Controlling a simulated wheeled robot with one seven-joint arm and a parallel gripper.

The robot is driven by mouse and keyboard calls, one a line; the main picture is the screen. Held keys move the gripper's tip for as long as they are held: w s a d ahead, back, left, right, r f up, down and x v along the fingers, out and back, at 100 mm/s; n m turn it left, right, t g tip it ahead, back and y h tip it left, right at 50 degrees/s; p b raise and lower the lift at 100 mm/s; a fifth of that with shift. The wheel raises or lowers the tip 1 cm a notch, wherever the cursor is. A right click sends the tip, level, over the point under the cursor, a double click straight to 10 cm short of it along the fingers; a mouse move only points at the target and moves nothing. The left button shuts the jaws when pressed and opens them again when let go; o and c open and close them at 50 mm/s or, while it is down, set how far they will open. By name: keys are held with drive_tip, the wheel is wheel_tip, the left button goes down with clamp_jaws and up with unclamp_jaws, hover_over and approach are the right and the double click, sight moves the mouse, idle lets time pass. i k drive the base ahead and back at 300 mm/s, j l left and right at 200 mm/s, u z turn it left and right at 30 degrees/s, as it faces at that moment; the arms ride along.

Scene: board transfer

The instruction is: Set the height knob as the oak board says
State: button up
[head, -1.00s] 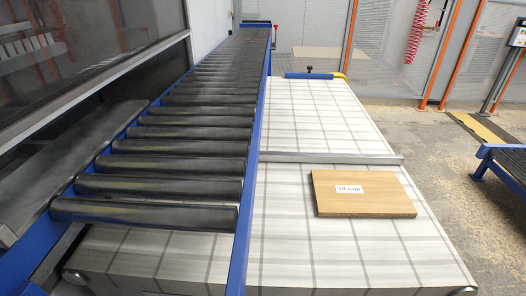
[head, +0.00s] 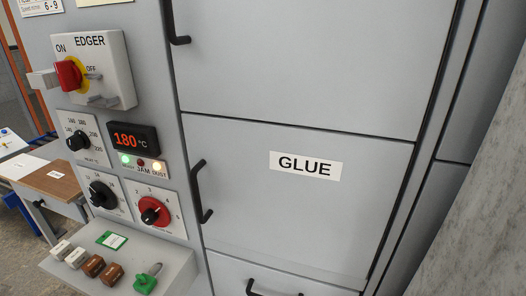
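The edger's grey panel fills the head view. A black knob (head: 103,195) on a white plate sits at the lower left of the dials, with small numbers around it; its caption and exact setting are too small to read. Another black knob (head: 77,141), on a plate marked with temperatures, sits above it. A red dial with a black knob (head: 152,213) sits to the right. A brown board (head: 40,183) with a white label lies at the far left; the label is unreadable here and I cannot tell if it is the oak board. My gripper is not in view.
A red EDGER ON/OFF switch (head: 69,75) is above. The display (head: 132,138) reads 180 °C; a green and a yellowish lamp glow below it. A ledge holds several small blocks and a green lever (head: 147,281). A GLUE door (head: 290,220) with a protruding black handle is shut.

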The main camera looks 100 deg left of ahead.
sight(102, 196)
drive_tip(key=k+j+u, duration=0.1)
drive_tip(key=k, duration=0.4)
drive_tip(key=k+j+u, duration=0.1)
drive_tip(key=k, duration=0.4)
drive_tip(key=k+j+u, duration=0.15)
drive_tip(key=k, duration=0.35)
drive_tip(key=k+j+u, duration=0.1)
drive_tip(key=k+j, duration=0.2)
drive_tip(key=k, duration=0.15)
drive_tip(key=k+j+u, duration=0.1)
drive_tip(key=k+j, duration=0.2)
drive_tip(key=k, duration=0.15)
